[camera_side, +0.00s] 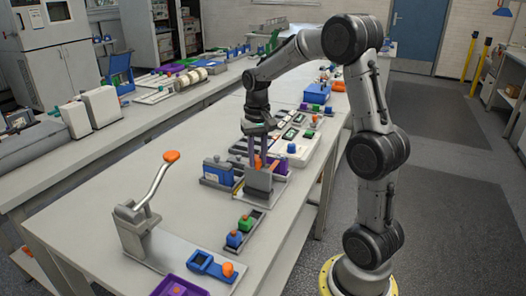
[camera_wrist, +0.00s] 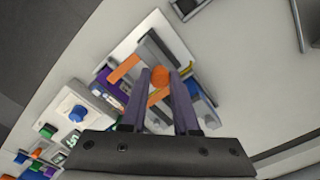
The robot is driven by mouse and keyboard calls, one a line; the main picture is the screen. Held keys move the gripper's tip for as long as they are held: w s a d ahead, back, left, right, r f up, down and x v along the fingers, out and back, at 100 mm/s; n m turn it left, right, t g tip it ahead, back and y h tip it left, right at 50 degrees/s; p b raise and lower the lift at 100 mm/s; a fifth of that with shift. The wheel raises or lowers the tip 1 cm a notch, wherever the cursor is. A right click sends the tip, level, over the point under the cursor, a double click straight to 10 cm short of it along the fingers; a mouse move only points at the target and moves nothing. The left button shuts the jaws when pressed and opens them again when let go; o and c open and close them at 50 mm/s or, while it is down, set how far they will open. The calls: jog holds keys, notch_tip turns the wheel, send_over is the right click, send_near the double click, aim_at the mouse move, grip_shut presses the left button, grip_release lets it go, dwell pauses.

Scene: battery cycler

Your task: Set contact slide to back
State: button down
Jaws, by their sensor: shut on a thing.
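My gripper (camera_side: 259,160) points down over a small fixture in the middle of the near bench. Its two purple fingers are shut on an orange knob (camera_side: 258,162), which I take to be the handle of the contact slide. In the wrist view the knob (camera_wrist: 160,76) shows between the fingertips of my gripper (camera_wrist: 161,84). The fixture has a grey block (camera_side: 258,180) and a light base plate (camera_wrist: 150,27). An orange bar (camera_wrist: 125,69) lies beside the knob in the wrist view. The fingers hide part of the slide and its track.
A blue-and-grey unit (camera_side: 217,171) stands just left of the fixture. A small tray with a green block (camera_side: 245,222) and a blue block (camera_side: 234,239) is in front. A lever with an orange knob (camera_side: 171,156) rises at the near left.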

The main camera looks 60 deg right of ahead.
jog(key=shift+a+r, duration=0.1)
jog(key=shift+a, duration=0.45)
jog(key=c, duration=0.7)
grip_release()
jog(key=shift+o, duration=0.2)
notch_tip(320, 180, up, 14)
